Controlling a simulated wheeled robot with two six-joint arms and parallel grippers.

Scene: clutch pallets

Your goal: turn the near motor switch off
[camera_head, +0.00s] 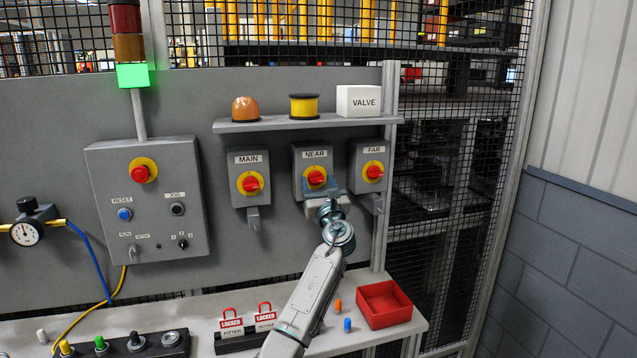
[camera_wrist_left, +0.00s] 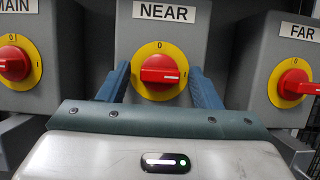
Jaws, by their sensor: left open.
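The NEAR switch (camera_head: 316,177) is a grey box with a yellow disc and a red knob. In the left wrist view its red knob (camera_wrist_left: 160,69) lies about horizontal, with its white mark at the right end; a 0 shows at the disc's top. My left gripper (camera_head: 328,200) is just in front of and below this switch. In the left wrist view its two blue fingers are spread, one on each side of the disc, and the gripper (camera_wrist_left: 159,82) holds nothing. I cannot tell whether a finger touches the box. My right gripper is not in view.
The MAIN switch (camera_head: 250,183) is to the left and the FAR switch (camera_head: 373,172) close to the right. A shelf (camera_head: 270,125) runs above them. A green lamp (camera_head: 132,75) is lit.

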